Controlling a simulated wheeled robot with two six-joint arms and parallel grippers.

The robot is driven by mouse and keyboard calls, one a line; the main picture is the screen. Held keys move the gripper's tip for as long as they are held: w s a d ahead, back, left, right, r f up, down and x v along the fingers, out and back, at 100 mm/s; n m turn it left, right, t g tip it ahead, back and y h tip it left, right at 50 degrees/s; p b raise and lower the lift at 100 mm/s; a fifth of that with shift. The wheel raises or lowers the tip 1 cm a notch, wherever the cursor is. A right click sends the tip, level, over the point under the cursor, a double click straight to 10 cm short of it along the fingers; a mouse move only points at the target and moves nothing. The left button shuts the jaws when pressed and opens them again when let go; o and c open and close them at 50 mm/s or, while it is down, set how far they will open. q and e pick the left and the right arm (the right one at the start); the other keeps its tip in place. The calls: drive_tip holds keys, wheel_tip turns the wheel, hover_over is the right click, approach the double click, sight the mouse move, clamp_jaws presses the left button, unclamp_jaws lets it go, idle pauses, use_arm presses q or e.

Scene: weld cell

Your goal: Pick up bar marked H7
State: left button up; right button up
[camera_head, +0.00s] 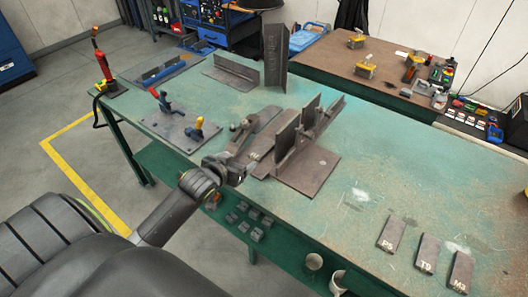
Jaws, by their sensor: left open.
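Three dark flat bars lie in a row at the front right of the green table: one marked P5 (391,233), one that reads T9 (427,252), and one that looks like M3 (460,270). I see no bar with a readable H7 mark. My left gripper (237,172) is open and empty near the table's front edge, well to the left of these bars and beside the welded steel plates. My right gripper is not in view.
A steel assembly with upright plates (287,138) stands mid-table, right of my left gripper. A plate with clamps (180,131) lies to the left. A tall angle piece (275,55) stands behind. The green tabletop (420,170) is clear behind the bars.

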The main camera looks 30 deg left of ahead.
use_arm(q)
approach(261, 149)
drive_tip(key=shift+w+a+f, duration=0.2)
drive_tip(key=shift+w+a, duration=0.05)
drive_tip(key=shift+w, duration=0.3)
drive_tip(key=shift+w+a+f, duration=0.2)
drive_tip(key=shift+w, duration=0.3)
drive_tip(key=shift+p+x, duration=0.35)
drive_tip(key=shift+x, duration=0.5)
drive_tip(key=shift+d+x, duration=0.2)
drive_tip(key=shift+x, duration=0.8)
drive_tip(key=shift+d+x, duration=0.2)
drive_tip(key=shift+x, duration=0.75)
drive_tip(key=shift+f, duration=0.15)
